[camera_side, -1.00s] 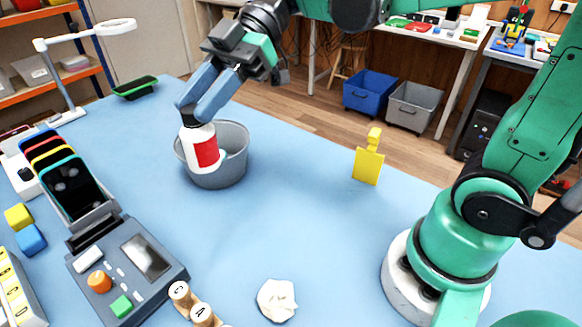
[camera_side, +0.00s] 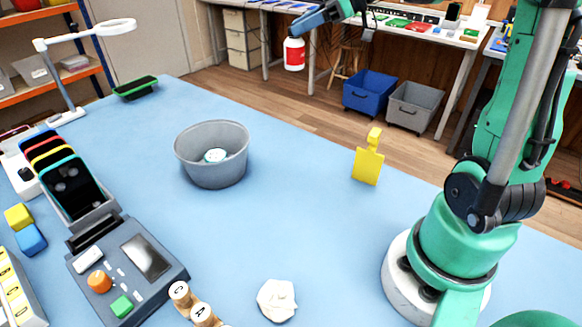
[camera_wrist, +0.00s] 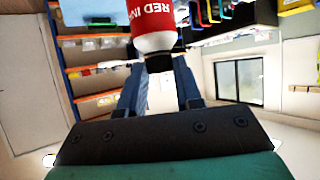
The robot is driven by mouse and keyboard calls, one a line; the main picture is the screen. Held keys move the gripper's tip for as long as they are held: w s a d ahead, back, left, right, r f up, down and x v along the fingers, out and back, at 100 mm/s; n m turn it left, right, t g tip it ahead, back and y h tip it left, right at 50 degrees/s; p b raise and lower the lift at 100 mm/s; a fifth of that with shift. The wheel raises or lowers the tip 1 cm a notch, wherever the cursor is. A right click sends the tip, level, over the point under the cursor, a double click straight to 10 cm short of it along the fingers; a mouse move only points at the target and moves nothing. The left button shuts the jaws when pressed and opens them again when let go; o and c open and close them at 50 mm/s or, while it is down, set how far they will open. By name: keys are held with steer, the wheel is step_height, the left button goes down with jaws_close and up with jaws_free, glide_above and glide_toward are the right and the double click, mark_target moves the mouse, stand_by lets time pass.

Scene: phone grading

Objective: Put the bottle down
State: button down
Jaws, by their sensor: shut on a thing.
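The bottle (camera_side: 294,54), white with a red label, hangs upright high above and beyond the table's far side. My gripper (camera_side: 298,32) is shut on its top end. In the wrist view, the bottle's red label with white lettering (camera_wrist: 152,14) and its dark cap (camera_wrist: 159,62) show between the blue fingers (camera_wrist: 187,84). Part of the bottle is cut off by the top of that view. The blue table (camera_side: 290,190) lies well below the bottle.
A grey tub (camera_side: 212,170) with a small pale thing inside stands on the table. A yellow stand (camera_side: 368,165), a crumpled white lump (camera_side: 276,300) and a grey device (camera_side: 135,270) are also on it. The table's middle is clear.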

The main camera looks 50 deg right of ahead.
step_height(320, 180, down, 19)
steer(key=shift+f, duration=0.15)
stand_by(0.4)
steer(key=shift+f, duration=0.15)
steer(key=c, duration=0.6)
jaws_free()
